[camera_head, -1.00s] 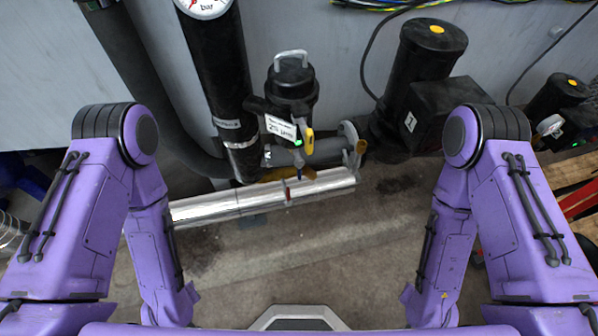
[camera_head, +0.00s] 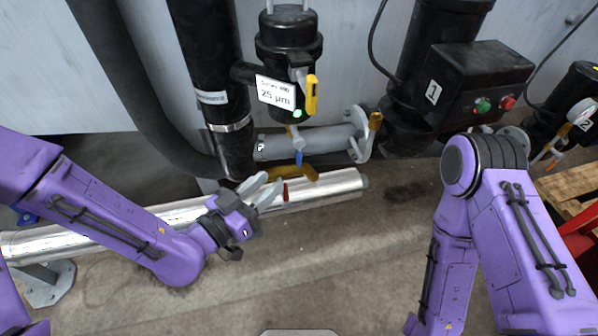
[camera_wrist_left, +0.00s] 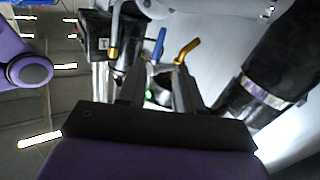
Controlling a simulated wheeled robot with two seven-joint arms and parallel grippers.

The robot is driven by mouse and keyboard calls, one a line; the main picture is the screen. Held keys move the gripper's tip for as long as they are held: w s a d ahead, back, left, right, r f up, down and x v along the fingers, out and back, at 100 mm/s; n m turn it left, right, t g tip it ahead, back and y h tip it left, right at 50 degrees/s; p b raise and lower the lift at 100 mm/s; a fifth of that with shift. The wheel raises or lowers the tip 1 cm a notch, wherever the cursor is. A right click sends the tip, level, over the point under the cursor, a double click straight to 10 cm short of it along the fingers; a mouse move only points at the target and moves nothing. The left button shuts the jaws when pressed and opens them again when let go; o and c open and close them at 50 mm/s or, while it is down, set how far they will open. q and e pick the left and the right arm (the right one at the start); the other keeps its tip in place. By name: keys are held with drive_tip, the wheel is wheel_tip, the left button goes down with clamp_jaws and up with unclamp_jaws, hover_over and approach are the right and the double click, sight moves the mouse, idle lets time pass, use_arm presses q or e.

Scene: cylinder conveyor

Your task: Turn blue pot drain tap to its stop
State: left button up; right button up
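The pot drain tap's small blue lever (camera_head: 299,157) hangs under the black filter pot (camera_head: 288,45), in front of the grey horizontal pipe. The lever also shows in the left wrist view (camera_wrist_left: 159,45), beyond and between my fingers. My left gripper (camera_head: 268,190) is open, its two pale fingers apart with nothing held. It is just left of and below the blue lever in the head view, apart from it, close to the red tap lever (camera_head: 285,191) on the silver pipe. In the wrist view the finger gap (camera_wrist_left: 160,90) is empty. My right gripper is out of view.
A yellow handle (camera_head: 311,95) and white label (camera_head: 276,92) are on the pot. A yellow lever (camera_head: 300,174) lies beside the blue one; another yellow handle (camera_head: 375,120) is at right. The silver pipe (camera_head: 335,186) runs below. The black box (camera_head: 470,80) stands right.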

sight(297, 159)
use_arm(q)
drive_tip(key=shift+m, duration=0.6)
drive_tip(key=x, duration=1)
drive_tip(key=shift+w+d+r, duration=0.15)
drive_tip(key=shift+d+r, duration=0.1)
drive_tip(key=shift+d, duration=0.05)
clamp_jaws()
